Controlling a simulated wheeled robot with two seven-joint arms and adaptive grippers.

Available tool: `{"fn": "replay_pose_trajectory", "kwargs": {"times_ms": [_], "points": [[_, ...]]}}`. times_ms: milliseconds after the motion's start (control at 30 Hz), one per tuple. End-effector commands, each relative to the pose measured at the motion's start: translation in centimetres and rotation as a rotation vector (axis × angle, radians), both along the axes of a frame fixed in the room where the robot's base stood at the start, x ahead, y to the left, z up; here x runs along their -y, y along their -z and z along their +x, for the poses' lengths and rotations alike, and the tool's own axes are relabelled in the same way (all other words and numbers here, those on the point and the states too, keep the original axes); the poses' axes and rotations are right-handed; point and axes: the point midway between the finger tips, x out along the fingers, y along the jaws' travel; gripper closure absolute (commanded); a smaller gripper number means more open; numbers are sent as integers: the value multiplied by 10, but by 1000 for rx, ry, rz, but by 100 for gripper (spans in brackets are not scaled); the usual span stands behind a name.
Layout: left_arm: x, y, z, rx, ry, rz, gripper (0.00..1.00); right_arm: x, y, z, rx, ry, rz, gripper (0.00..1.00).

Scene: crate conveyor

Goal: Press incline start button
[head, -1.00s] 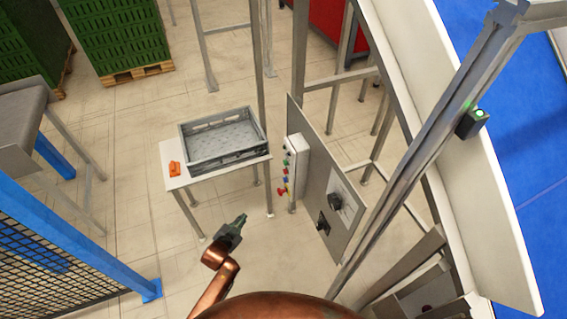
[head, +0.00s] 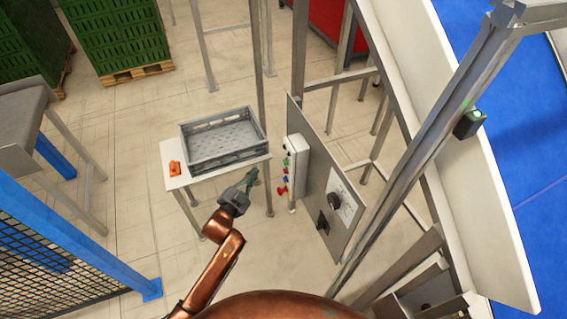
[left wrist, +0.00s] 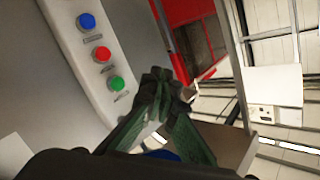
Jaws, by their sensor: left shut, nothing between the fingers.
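The white control box (head: 298,160) is mounted on a grey panel and carries a column of several coloured buttons. In the left wrist view, a blue button (left wrist: 87,20), a red button (left wrist: 102,54) and a green button (left wrist: 117,83) show on its face, with labels too small to read. My left gripper (head: 252,175) is shut and empty, left of the box in the head view. Its closed fingertips (left wrist: 160,80) appear right of the green button in the wrist view; I see no contact. A blue round part is partly hidden behind the fingers. My right gripper is out of view.
A grey crate (head: 186,131) stands on a small white table (head: 178,181) beside an orange item (head: 174,168). The grey panel (head: 318,185) bears a black knob (head: 334,201). A metal post and curved white conveyor edge lie right; blue fencing lies left.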

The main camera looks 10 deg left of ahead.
Motion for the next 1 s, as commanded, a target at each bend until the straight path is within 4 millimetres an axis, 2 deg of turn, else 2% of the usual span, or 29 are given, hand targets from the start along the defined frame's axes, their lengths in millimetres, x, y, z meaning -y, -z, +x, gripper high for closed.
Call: {"fn": "replay_pose_trajectory", "kwargs": {"times_ms": [167,500,733,1000], "points": [[12,3,8,1,2,-2,100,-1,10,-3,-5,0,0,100],[50,5,34,0,2,-3,100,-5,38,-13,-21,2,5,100],[67,1,45,-1,1,-2,100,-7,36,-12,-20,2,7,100],[72,0,49,0,0,0,100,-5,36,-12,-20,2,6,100]]}}
